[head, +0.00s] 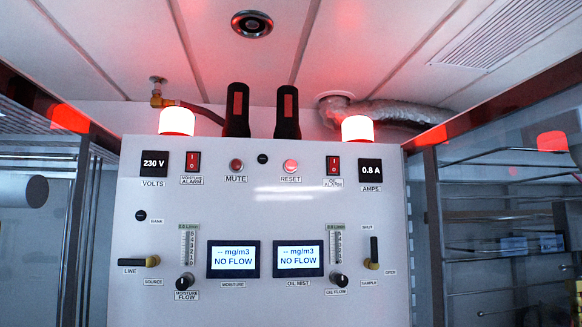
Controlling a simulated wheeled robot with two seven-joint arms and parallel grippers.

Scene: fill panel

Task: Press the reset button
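The reset button (290,166) is a small round button glowing bright pinkish red in the upper middle of the white panel (150,290). The label RESET is below it. The mute button (237,165), a darker red round button labelled MUTE, is to its left. A small black round fitting (263,158) sits between the two. Neither of my grippers shows in the head view, and nothing covers the reset button.
Red rocker switches (193,161) (333,165) flank the buttons. Red-lit beacons (177,121) (357,128) and two black upright parts (237,108) (288,110) stand along the panel's top. Two displays (233,260) (298,259) read NO FLOW. Metal racks (490,205) stand at right.

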